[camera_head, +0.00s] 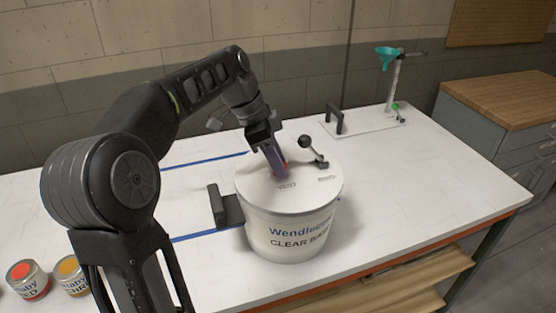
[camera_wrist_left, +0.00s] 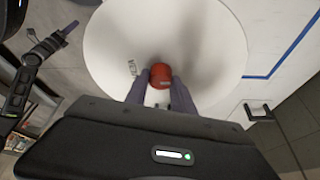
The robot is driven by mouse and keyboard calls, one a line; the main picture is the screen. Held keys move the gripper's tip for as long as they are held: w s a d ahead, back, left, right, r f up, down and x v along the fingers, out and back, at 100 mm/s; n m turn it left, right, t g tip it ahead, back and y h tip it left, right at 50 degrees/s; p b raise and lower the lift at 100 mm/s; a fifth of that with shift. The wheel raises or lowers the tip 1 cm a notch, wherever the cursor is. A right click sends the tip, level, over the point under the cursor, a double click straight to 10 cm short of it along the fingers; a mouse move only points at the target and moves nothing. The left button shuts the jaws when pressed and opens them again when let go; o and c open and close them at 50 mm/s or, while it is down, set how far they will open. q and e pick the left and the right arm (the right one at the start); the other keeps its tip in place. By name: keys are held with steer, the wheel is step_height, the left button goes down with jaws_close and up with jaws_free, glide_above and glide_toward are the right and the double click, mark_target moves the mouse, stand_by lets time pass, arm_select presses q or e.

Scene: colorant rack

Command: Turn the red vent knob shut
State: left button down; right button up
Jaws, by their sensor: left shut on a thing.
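The red vent knob (camera_wrist_left: 160,75) sits on the white lid of the bucket (camera_wrist_left: 110,40). In the head view only a sliver of the knob (camera_head: 286,168) shows beside my fingers. The bucket (camera_head: 285,236) stands upright on the table and reads "CLEAR BASE". My left gripper (camera_head: 277,164) points down at the lid and is shut on the knob. In the left wrist view its two fingers (camera_wrist_left: 160,92) stand on either side of the knob.
A black-knobbed lever (camera_head: 312,150) rises from the lid right of my gripper. A dark bracket (camera_head: 226,207) stands at the bucket's left. Two paint cans (camera_head: 28,281) stand at the front left. A stand with a green funnel (camera_head: 387,55) is at the back right. The right table is clear.

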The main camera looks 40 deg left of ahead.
mark_target(265, 175)
stand_by(0.3)
arm_select(q)
steer(key=c, duration=1.1)
jaws_free()
steer(key=shift+o, duration=0.2)
steer(key=shift+s+a+r, duration=0.1)
steer(key=shift+a+r, duration=0.1)
steer(key=shift+r, duration=0.4)
steer(key=p+v, duration=0.5)
steer(key=v, duration=0.1)
steer(key=shift+r, duration=0.25)
steer(key=shift+s, duration=0.15)
